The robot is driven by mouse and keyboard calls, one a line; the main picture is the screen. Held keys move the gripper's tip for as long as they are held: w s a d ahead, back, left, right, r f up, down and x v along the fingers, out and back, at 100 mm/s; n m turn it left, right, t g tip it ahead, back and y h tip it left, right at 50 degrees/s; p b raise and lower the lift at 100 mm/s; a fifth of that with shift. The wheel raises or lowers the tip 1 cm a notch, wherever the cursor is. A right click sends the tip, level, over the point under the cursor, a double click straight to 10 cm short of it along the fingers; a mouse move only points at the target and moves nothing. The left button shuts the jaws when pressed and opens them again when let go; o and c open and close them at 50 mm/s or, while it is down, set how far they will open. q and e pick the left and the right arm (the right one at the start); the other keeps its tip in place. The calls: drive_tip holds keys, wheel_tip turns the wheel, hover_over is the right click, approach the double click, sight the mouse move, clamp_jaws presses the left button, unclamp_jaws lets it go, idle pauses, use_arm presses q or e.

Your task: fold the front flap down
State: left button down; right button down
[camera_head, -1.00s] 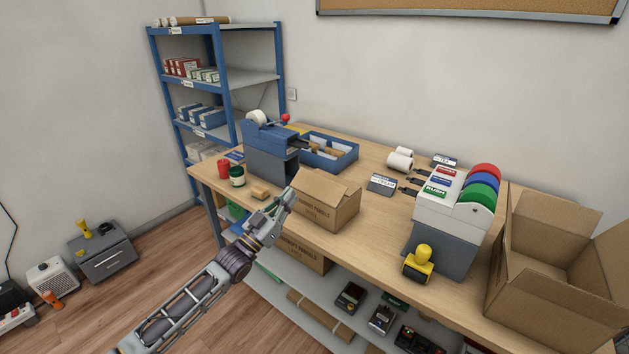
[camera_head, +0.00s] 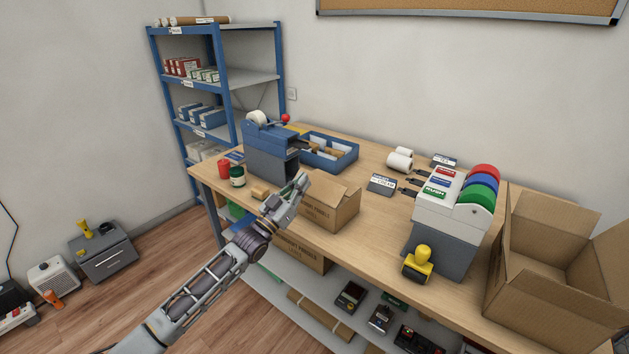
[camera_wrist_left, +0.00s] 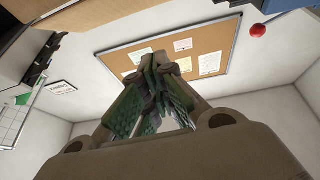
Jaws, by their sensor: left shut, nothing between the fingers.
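A small cardboard box (camera_head: 330,215) with printing on its front stands near the front edge of the wooden counter. A tan top flap (camera_head: 335,186) shows on it. My left gripper (camera_head: 303,178) is at the left end of this box, its fingers overlapping the box's upper left part in the head view. I cannot tell whether the fingers touch a flap. The fingers are shut and empty; in the left wrist view they (camera_wrist_left: 158,65) come together against the wall and pin board. The arm hides the box's left side. My right gripper is not in view.
A large open box (camera_head: 540,275) stands on the right. A label dispenser (camera_head: 445,225) and a yellow stamp (camera_head: 418,262) stand between the boxes. A blue-grey machine (camera_head: 270,150), a blue tray (camera_head: 345,155) and a dark green jar (camera_head: 237,177) are behind and left.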

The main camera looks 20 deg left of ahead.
sight(315, 190)
use_arm(q)
drive_tip(key=shift+w+d+f, duration=0.3)
drive_tip(key=shift+w+d, duration=0.1)
drive_tip(key=shift+w, duration=0.5)
drive_tip(key=shift+w+d+f, duration=0.25)
drive_tip(key=shift+w+d, duration=0.1)
drive_tip(key=shift+w, duration=0.55)
drive_tip(key=shift+w+d+f, duration=0.3)
drive_tip(key=shift+w+d, duration=0.1)
drive_tip(key=shift+w, duration=0.5)
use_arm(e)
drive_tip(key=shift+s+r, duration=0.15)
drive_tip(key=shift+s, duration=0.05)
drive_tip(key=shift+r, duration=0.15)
use_arm(q)
drive_tip(key=shift+p, duration=0.5)
drive_tip(key=shift+w+g, duration=0.15)
drive_tip(key=shift+g, duration=0.25)
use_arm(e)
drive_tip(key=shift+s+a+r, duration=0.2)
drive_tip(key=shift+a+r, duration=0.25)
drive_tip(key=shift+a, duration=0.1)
use_arm(q)
drive_tip(key=shift+p, duration=0.4)
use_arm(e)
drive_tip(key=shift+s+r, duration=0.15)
